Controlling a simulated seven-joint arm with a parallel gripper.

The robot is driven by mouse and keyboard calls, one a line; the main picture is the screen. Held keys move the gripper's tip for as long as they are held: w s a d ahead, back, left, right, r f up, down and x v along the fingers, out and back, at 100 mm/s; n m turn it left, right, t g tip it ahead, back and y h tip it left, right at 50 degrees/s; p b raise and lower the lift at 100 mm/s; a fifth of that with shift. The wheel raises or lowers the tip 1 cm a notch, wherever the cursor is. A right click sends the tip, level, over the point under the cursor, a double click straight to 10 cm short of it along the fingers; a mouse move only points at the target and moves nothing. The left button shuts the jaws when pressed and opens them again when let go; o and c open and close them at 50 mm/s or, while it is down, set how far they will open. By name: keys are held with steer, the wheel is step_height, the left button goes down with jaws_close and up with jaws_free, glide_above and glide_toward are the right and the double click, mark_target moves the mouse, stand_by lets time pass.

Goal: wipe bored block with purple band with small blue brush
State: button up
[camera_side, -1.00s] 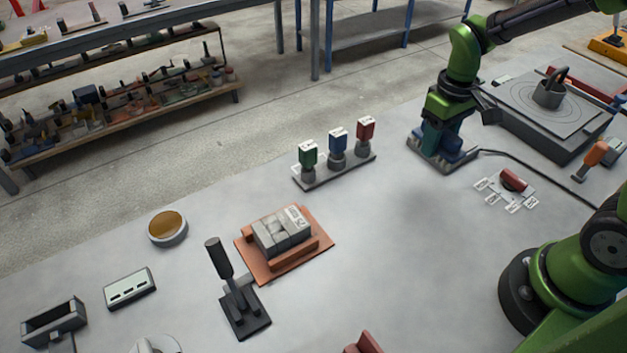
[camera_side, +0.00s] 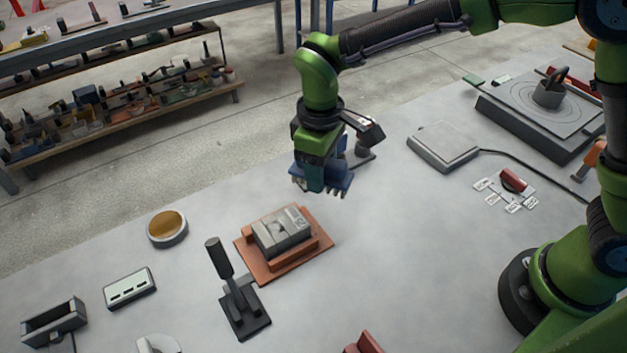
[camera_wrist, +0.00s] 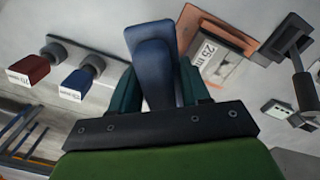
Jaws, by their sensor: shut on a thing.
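My gripper (camera_side: 322,172) is in the air behind the copper-coloured tray, in front of the rack. In the wrist view its teal fingers (camera_wrist: 160,95) are shut on a blue piece, taken as the small blue brush (camera_wrist: 152,50). Its blue lower edge (camera_side: 325,187) shows in the side view, clear of the table. A grey block (camera_side: 281,232) sits in the tray (camera_side: 262,272), below and left of my gripper, apart from the brush. The block also shows in the wrist view (camera_wrist: 215,68) with a white label. I cannot make out a purple band.
Red (camera_wrist: 28,70) and blue (camera_wrist: 80,85) labelled pieces stand on a rack mostly hidden in the side view. A black lever stand (camera_side: 243,310) is left of the tray. A round amber-topped dish (camera_side: 168,228) lies further left.

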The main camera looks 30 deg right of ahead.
steer(key=n, duration=0.2)
glide_toward(292, 218)
steer(key=a, duration=0.5)
steer(key=a+r, duration=0.2)
steer(key=f, duration=0.5)
steer(key=d+f, duration=0.1)
steer(key=f, duration=0.2)
steer(key=shift+s+d, duration=0.1)
steer(key=shift+d, duration=2.95)
steer(key=shift+a+f, duration=0.1)
steer(key=shift+a, duration=3.5)
steer(key=shift+d, duration=3.6)
steer(key=shift+a, duration=3.6)
step_height(292, 218, up, 8)
